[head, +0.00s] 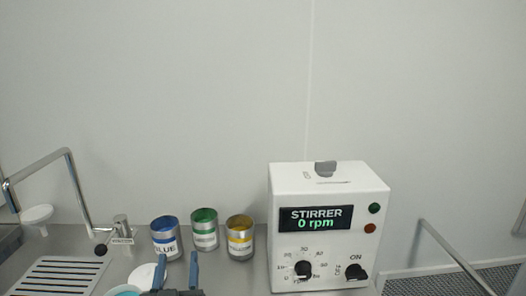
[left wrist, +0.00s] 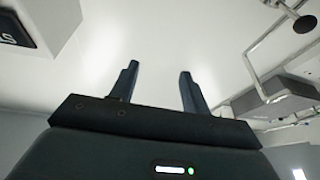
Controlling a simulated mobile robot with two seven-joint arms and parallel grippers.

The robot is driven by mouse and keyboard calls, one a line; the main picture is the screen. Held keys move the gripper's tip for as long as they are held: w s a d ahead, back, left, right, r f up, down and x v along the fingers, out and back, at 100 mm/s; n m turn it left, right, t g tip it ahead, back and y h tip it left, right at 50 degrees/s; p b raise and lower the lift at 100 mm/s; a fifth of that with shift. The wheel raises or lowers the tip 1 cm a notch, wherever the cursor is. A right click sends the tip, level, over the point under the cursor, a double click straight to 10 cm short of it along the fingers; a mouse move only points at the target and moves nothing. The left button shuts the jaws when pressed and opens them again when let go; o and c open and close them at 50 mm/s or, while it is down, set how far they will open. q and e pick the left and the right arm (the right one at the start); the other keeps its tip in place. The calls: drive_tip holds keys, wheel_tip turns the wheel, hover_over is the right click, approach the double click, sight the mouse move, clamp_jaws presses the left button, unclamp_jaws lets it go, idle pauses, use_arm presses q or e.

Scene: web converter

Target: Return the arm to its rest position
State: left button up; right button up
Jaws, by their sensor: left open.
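My left gripper (head: 176,272) shows at the bottom edge of the head view, its two fingers pointing up and spread apart. It is in front of the blue and green cans, with nothing between the fingers. In the left wrist view the same gripper (left wrist: 158,85) is open and empty against a pale, blank surface. Most of the left arm is out of the head view. My right gripper is not in either view.
A blue can (head: 165,240), a green can (head: 204,232) and a yellow can (head: 239,240) stand in a row. Right of them is a white stirrer box (head: 330,180) reading 0 rpm. A faucet (head: 122,232) and drain grate (head: 60,276) are at left. A pale dish (head: 124,291) sits near the gripper.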

use_arm(q)
drive_tip(key=s+d+f+m+g+h, duration=0.9)
drive_tip(key=h, duration=0.2)
drive_tip(key=s+a+f+n+g+y, duration=0.3)
drive_tip(key=s+a+f+g+y, duration=0.15)
drive_tip(key=s+a, duration=0.3)
drive_tip(key=s+a+f+n+g+y, duration=0.2)
drive_tip(key=s+a+f+g+y, duration=0.3)
drive_tip(key=s, duration=0.3)
drive_tip(key=w+d+f+m+t+h, duration=0.1)
drive_tip(key=w+d+f+t+h, duration=0.3)
drive_tip(key=f, duration=0.6)
drive_tip(key=w+d+t, duration=0.1)
drive_tip(key=t, duration=0.1)
drive_tip(key=shift+w+f+t, duration=0.15)
drive_tip(key=shift+w+t, duration=0.05)
drive_tip(key=shift+t, duration=0.15)
